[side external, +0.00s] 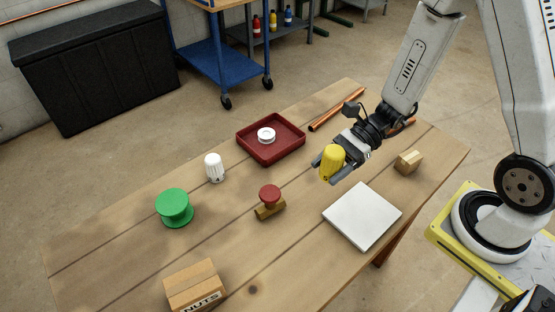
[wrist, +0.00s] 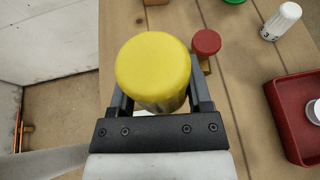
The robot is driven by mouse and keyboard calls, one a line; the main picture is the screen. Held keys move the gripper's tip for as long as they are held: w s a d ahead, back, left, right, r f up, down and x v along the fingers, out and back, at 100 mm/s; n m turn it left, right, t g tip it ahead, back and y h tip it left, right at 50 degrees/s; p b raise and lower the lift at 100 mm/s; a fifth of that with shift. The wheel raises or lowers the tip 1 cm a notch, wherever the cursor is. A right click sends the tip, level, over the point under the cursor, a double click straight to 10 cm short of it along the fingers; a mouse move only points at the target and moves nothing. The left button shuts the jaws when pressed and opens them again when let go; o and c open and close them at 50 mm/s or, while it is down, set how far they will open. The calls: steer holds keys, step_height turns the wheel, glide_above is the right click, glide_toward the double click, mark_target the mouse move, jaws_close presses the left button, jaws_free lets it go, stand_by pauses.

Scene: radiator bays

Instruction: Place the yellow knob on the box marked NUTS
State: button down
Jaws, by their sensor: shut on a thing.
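The yellow knob (side external: 332,162) is held between the fingers of my gripper (side external: 329,168), above the wooden table. In the wrist view the yellow knob (wrist: 153,70) fills the space between the two fingers of my gripper (wrist: 158,95). The box marked NUTS (side external: 195,287) is a brown cardboard box at the table's near left edge in the side view, well apart from my gripper. Its lettering is on the side facing the camera, and its top looks bare.
A red-topped stamp (side external: 269,200), green spool (side external: 174,207), white knob (side external: 214,167) and red tray (side external: 271,138) with a white ring stand on the table. A white square plate (side external: 362,215), wooden block (side external: 408,162) and copper pipes (side external: 337,109) lie nearer my arm.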

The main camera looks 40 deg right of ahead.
steer(key=s+a+r, duration=0.2)
steer(key=a, duration=0.5)
steer(key=s+a+r+g, duration=0.1)
steer(key=s+a+r, duration=0.1)
steer(key=a, duration=0.6)
steer(key=s+a+r+n, duration=0.1)
steer(key=s+a, duration=0.2)
steer(key=a, duration=0.5)
steer(key=shift+s+a+r, duration=0.15)
steer(key=shift+s+r, duration=0.05)
steer(key=shift+r, duration=0.2)
glide_above(190, 284)
steer(key=f, duration=0.8)
steer(key=shift+s+d+f, duration=0.3)
steer(key=shift+s+d, duration=0.05)
steer(key=shift+d, duration=0.05)
steer(key=shift+w+a+f, duration=0.2)
steer(key=shift+a+f, duration=0.05)
steer(key=shift+f, duration=0.1)
steer(key=shift+w+a+f, duration=0.2)
steer(key=shift+f, duration=1.65)
